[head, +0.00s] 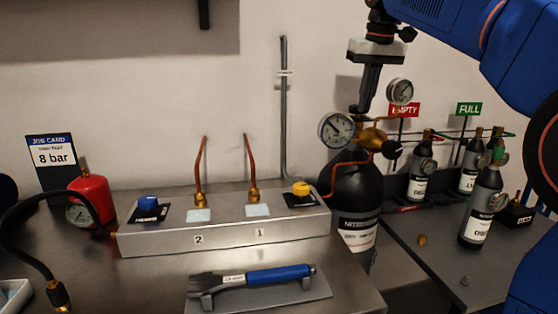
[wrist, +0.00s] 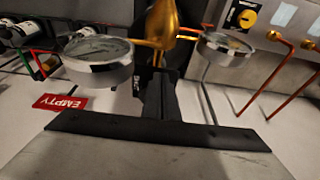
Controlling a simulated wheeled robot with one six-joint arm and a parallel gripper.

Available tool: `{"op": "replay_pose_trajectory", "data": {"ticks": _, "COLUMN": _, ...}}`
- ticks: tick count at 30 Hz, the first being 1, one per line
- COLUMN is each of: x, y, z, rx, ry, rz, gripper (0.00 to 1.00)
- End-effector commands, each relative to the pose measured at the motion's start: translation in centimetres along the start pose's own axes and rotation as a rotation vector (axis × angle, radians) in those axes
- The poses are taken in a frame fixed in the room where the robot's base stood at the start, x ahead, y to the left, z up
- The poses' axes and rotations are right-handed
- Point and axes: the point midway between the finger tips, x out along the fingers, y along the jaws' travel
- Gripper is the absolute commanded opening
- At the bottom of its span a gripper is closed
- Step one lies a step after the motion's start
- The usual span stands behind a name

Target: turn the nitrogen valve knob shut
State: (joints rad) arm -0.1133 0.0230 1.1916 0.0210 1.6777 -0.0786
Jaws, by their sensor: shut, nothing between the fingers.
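A black cylinder (head: 350,188) with a label that seems to read "NITRO…" stands behind the bench's right end. Its brass regulator (head: 372,138) carries two round gauges (head: 337,130) and a black knob (head: 391,149) at its right. The regulator also shows in the wrist view (wrist: 163,22), between the gauges (wrist: 98,62). The knob is not clear there. A yellow knob (head: 301,188) sits on the steel box; its label is too small to read. My gripper (head: 364,110) is shut and empty, pointing down just above the regulator; contact cannot be told.
The steel box (head: 220,238) also bears a blue knob (head: 148,203) and two copper tubes (head: 249,165). A blue-handled tool (head: 265,277) lies in front. Several small bottles (head: 480,205) stand at right, near EMPTY (head: 404,109) and FULL (head: 468,109) signs. A red canister (head: 92,195) stands left.

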Motion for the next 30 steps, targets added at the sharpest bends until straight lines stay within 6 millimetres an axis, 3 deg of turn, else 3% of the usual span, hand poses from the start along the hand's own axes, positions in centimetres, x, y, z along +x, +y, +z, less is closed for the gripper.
{"op": "replay_pose_trajectory", "data": {"ticks": 30, "x": -0.03, "y": -1.02, "z": -0.03, "rx": 0.0, "ry": 0.002, "rz": 0.0, "gripper": 0.0}}
